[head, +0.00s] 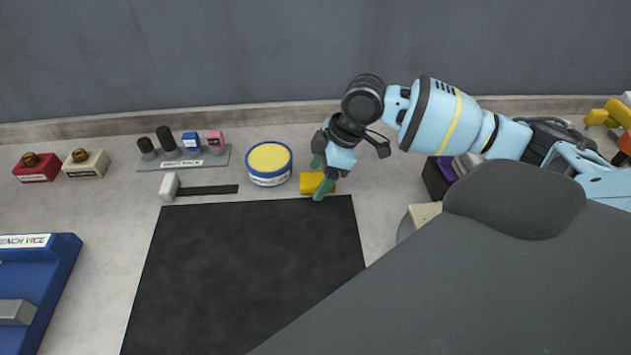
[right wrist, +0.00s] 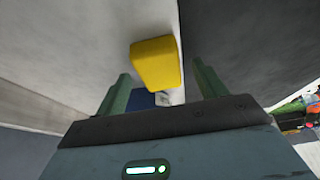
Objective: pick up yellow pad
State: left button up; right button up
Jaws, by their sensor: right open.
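The yellow pad (head: 314,184) is a small block on the bench, just above the top edge of the black mat and right of the round tub. My right gripper (head: 320,176) is open at the pad, and its green fingers partly cover the pad's right side in the head view. In the right wrist view the pad (right wrist: 156,64) shows ahead of and between the two green fingers of the right gripper (right wrist: 162,90). I cannot tell whether the fingers touch it. My left gripper is not in view.
A round yellow-topped tub (head: 269,164) stands close left of the pad. The black mat (head: 240,270) is bare. A hammer (head: 190,188) lies left of the tub. A grey rack (head: 185,162) stands behind it. A blue bench vice base (head: 50,270) is at the left.

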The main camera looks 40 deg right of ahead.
aim_at(320, 178)
jog(key=c, duration=1.1)
jog(key=shift+o, duration=0.2)
notch_tip(320, 178, up, 10)
jog(key=shift+p, duration=0.45)
jog(key=o, duration=0.4)
jog(key=shift+c, duration=1.5)
